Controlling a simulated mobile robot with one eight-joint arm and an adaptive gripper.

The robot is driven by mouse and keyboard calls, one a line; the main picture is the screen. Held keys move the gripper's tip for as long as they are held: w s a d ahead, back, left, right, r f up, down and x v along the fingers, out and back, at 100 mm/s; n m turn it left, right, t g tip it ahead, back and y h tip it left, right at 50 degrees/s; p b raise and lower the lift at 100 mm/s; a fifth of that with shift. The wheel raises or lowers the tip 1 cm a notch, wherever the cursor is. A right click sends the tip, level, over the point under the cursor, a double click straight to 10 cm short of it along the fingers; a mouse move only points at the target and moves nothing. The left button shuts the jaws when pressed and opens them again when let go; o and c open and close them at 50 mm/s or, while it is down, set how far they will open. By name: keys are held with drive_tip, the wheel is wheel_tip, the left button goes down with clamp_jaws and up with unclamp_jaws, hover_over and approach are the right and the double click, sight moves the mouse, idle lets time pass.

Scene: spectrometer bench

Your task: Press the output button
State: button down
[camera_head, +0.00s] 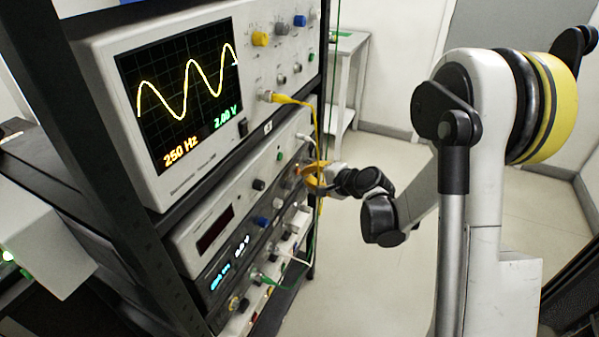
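The rack holds stacked instruments with many small knobs and buttons on their front panels. A small green button or light (280,155) shows on the middle instrument's panel; I cannot read its label, so I cannot tell which button is the output button. My gripper (313,180) is at the right end of the middle instrument's front, close to yellow-orange cables. It is small and partly mixed with the cables, so I cannot tell whether its fingers are open or shut, or touch the panel.
An oscilloscope (108,62) on the top shelf shows a yellow sine wave, 250 Hz and 2.00 V. A lower unit (228,272) has lit blue digits. Yellow, green and white cables hang before the panels. A bench (352,45) stands behind; the floor (345,275) right of the rack is clear.

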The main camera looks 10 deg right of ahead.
drive_tip(key=shift+w+a, duration=0.25)
drive_tip(key=shift+a, duration=0.05)
idle(0.4)
drive_tip(key=shift+s+d+b, duration=0.3)
drive_tip(key=shift+d, duration=0.05)
drive_tip(key=s+d+b, duration=0.1)
drive_tip(key=s+d, duration=0.2)
drive_tip(key=d, duration=0.2)
drive_tip(key=shift+s, duration=0.25)
idle(0.4)
